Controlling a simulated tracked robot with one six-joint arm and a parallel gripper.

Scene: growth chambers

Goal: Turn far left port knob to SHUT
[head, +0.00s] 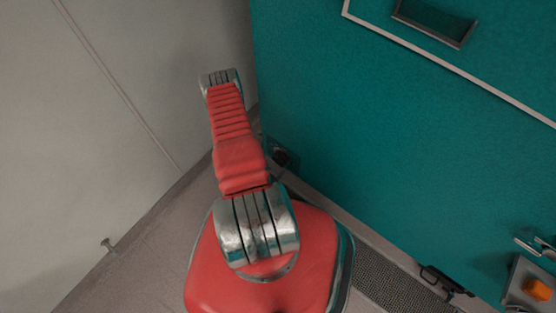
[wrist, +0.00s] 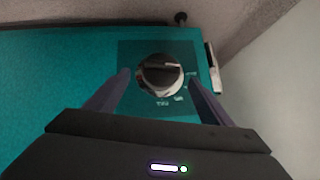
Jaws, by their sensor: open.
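A round metal knob (wrist: 161,75) sits on a dark square plate (wrist: 130,58) on the teal cabinet face in the wrist view. A bar runs across the knob's face. Small pale markings lie beside and below it, too small and blurred to read. My gripper (wrist: 161,82) is open, with one finger on each side of the knob. I cannot tell whether the fingers touch it. In the head view my arm reaches up beside the teal cabinet (head: 390,150); the knob and the gripper's fingers do not show there.
A pale wall (head: 100,110) stands close on the left of the cabinet. A recessed handle (head: 435,22) is at the cabinet's upper part. A grey box with an orange button (head: 538,289) is at the lower right. A floor grating (head: 390,288) lies along the cabinet's base.

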